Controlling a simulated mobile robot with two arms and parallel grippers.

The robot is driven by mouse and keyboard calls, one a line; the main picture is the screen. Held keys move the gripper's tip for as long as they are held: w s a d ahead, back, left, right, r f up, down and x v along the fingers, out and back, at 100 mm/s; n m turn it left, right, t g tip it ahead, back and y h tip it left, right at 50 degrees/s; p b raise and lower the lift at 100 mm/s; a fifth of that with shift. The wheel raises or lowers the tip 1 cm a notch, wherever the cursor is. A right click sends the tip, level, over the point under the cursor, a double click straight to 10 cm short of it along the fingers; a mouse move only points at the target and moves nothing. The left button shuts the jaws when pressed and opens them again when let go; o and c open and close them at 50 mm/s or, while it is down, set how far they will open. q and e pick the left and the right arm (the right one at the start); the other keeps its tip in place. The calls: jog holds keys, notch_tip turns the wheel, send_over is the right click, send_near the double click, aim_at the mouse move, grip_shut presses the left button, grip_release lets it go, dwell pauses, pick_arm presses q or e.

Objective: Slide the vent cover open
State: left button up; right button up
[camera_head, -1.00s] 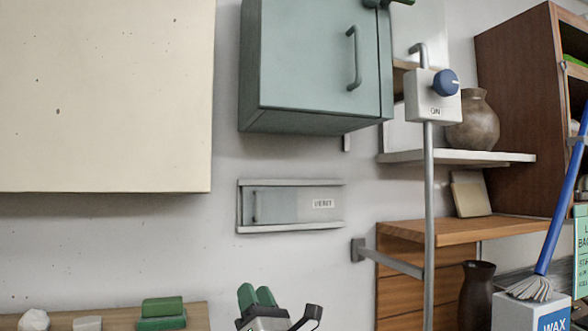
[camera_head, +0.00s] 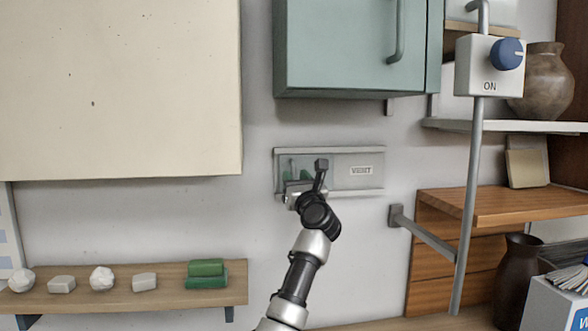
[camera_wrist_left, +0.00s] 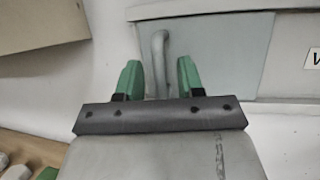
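The vent is a shallow grey-framed unit (camera_head: 365,191) on the wall below the teal cabinet. Its blue-grey cover (camera_wrist_left: 225,58) fills the left part of the frame and has an upright grey bar handle (camera_wrist_left: 160,55). The cover also shows in the head view (camera_head: 307,160), partly behind my arm. A paler panel with a label is to its right. My left gripper (camera_head: 297,175) is at the handle. In the left wrist view its green fingertips (camera_wrist_left: 159,78) stand apart, one on each side of the handle, with gaps visible. My right gripper is out of view.
The teal cabinet (camera_head: 350,45) hangs above the vent. A grey pole with an ON box (camera_head: 478,80) and a wall bracket (camera_head: 425,235) stand to the right. A wooden shelf (camera_head: 130,290) with white lumps and green blocks is lower left.

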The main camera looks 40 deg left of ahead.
pick_arm(q)
jog(key=shift+x, duration=1)
jog(key=shift+c, duration=0.2)
grip_shut()
